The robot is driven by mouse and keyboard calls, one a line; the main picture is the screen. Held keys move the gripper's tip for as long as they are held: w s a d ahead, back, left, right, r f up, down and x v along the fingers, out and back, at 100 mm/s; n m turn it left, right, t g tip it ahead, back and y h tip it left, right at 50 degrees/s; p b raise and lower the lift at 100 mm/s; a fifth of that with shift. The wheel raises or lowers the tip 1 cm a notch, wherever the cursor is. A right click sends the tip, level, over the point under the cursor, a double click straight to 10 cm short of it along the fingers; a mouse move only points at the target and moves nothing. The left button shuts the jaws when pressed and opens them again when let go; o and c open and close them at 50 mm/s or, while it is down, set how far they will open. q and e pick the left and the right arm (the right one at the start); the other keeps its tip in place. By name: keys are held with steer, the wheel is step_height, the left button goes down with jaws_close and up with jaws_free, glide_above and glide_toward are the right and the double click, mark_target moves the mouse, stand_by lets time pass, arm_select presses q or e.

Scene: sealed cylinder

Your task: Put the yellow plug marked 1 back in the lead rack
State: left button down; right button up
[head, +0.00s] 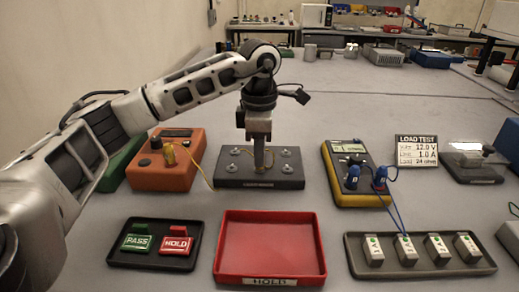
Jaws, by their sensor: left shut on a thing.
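The lead rack appears to be the dark grey block (230,182) with several round silver posts on top; its front label is too small to read. My left gripper (263,165) points straight down over the middle of this block, shut on what looks like a yellow plug. The fingers hide most of that plug, its number cannot be read, and I cannot tell whether it touches the block. Another yellow plug (169,156) stands in the orange meter (160,178) at the left, and a thin yellow lead runs from there towards the block. My right gripper is not in view.
A yellow meter (345,160) with blue plugs and leads stands right of the block, beside a LOAD TEST sign (416,149). In front are a PASS/HOLD tray (118,259), an empty red HOLD tray (268,245) and a grey tray (418,269) with several small boxes.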

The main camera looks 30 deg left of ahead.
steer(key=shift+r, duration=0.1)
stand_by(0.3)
arm_select(q)
steer(key=shift+f, duration=0.15)
steer(key=c, duration=1.2)
jaws_free()
steer(key=shift+r+p, duration=1.35)
steer(key=shift+r, duration=6.65)
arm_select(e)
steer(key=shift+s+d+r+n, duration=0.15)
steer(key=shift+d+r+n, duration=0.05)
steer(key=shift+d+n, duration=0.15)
